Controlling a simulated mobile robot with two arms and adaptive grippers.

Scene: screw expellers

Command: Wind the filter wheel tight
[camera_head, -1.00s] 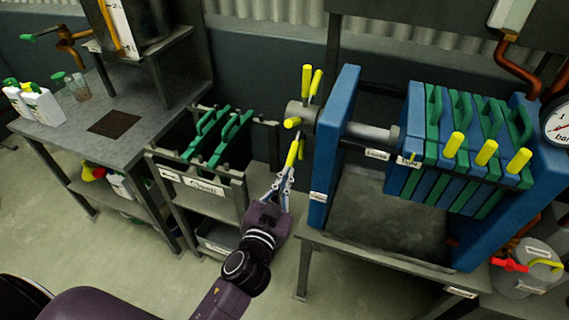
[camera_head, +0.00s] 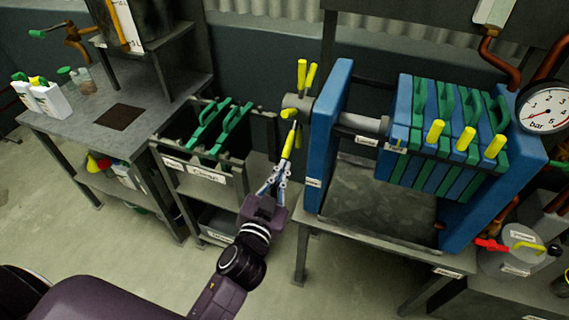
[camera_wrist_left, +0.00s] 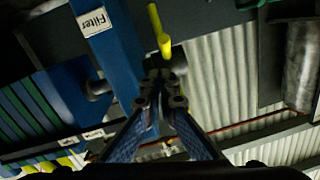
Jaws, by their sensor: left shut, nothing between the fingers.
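The filter wheel has a grey hub (camera_head: 297,102) with several yellow handles (camera_head: 302,75), on the left side of the blue press frame (camera_head: 331,135). One yellow handle (camera_head: 289,143) points down from the hub. My left gripper (camera_head: 283,165) is just below this handle, its fingers shut and empty. In the left wrist view the fingertips (camera_wrist_left: 160,88) are together, with a yellow handle (camera_wrist_left: 160,32) just beyond them. Whether they touch it I cannot tell. A blue post with a "Filter" label (camera_wrist_left: 94,22) is beside them. My right gripper is not in view.
Blue and green plates (camera_head: 440,130) hang in the press over a grey tray (camera_head: 380,200). A pressure gauge (camera_head: 546,108) is at the right. Left stand a rack with green-handled plates (camera_head: 207,130) and a workbench (camera_head: 75,135). Floor is clear in front.

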